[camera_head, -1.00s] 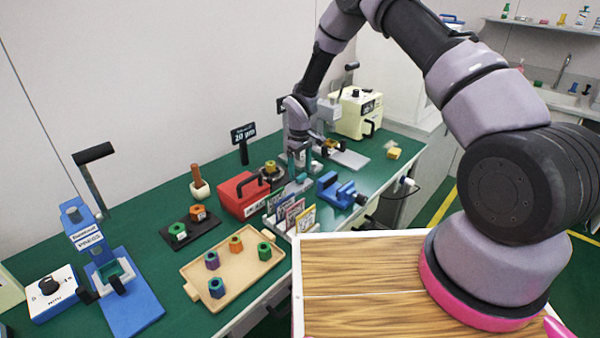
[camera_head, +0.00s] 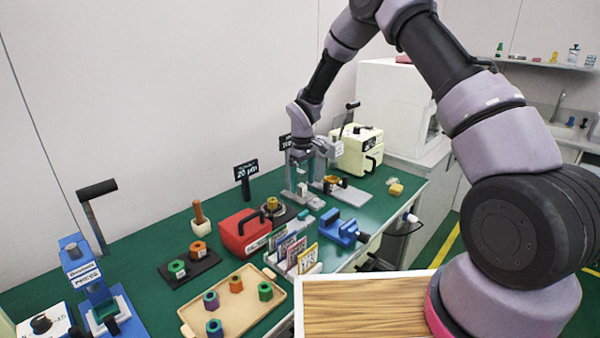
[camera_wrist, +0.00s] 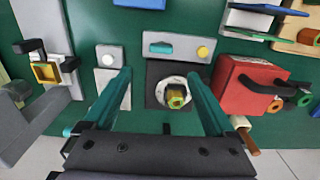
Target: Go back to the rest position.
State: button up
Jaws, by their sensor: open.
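My gripper (camera_wrist: 158,76) is open and empty in the wrist view, with its two teal fingers spread apart. Between and beyond the fingers, a yellow-green hex piece (camera_wrist: 175,95) sits in a round light fixture on a dark plate; nothing touches it. In the head view, my arm reaches over the green bench, and the gripper hangs at the back near the grey stand, where its fingers are hard to make out. The hex piece (camera_head: 272,204) stands beside the red box (camera_head: 243,233).
A wooden tray (camera_head: 190,326) holds several coloured hex nuts. A blue press (camera_head: 80,268) stands at the left, a sign (camera_head: 246,172) behind the red box. A blue vise (camera_head: 342,228), upright cards (camera_head: 296,250) and a cream machine (camera_head: 358,150) are nearby.

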jog(key=s+d+r+m+t, duration=0.1)
jog(key=s+d+r+m, duration=0.2)
jog(key=r, duration=0.6)
jog(key=s+d+r+m+t, duration=0.1)
jog(key=s+d+r, duration=0.1)
jog(key=d+r, duration=0.5)
jog(key=s+d+r+m+t, duration=0.1)
jog(key=s+d+r+m, duration=0.15)
jog(key=r, duration=0.95)
jog(key=s+d+r+m+t, duration=0.1)
jog(key=s+d+r+m, duration=0.1)
jog(key=s, duration=0.5)
jog(key=s+d+r+m+t+y, duration=0.1)
jog(key=s+d+r, duration=0.3)
jog(key=s, duration=0.4)
jog(key=s+d+r+m+t+y, duration=0.1)
jog(key=s+d+r+m+t, duration=0.1)
jog(key=s, duration=0.6)
notch_tip(320, 180, up, 3)
jog(key=shift+s+d+r+m, duration=0.1)
jog(key=shift+s+d+m, duration=0.1)
jog(key=shift+d+m, duration=0.6)
